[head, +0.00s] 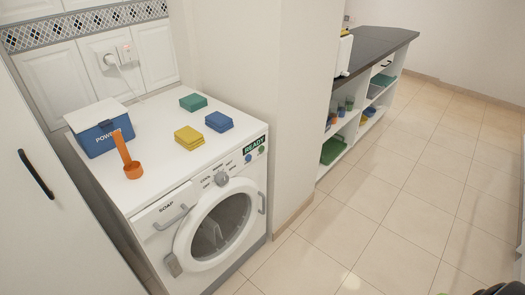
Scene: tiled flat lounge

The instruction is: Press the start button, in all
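A white front-loading washing machine (150,190) stands against the wall in the head view. Its front panel has a READY display (254,144), with a green round button (248,158) and a blue round button (262,149) just below it. I cannot read any label on these buttons. A grey dial (221,179) sits left of them, by small wash words. The soap drawer (163,212) with a grey handle looks shut. The round door (217,228) looks shut, and the drum shows dimly through its glass.
On the machine top are a blue POWDER box (100,138), an orange scoop (131,169), and green (193,102), blue (219,121) and yellow (189,137) folded cloths. A dark-topped shelf unit (384,43) stands right, beyond a wall end. The tiled floor (380,215) is clear.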

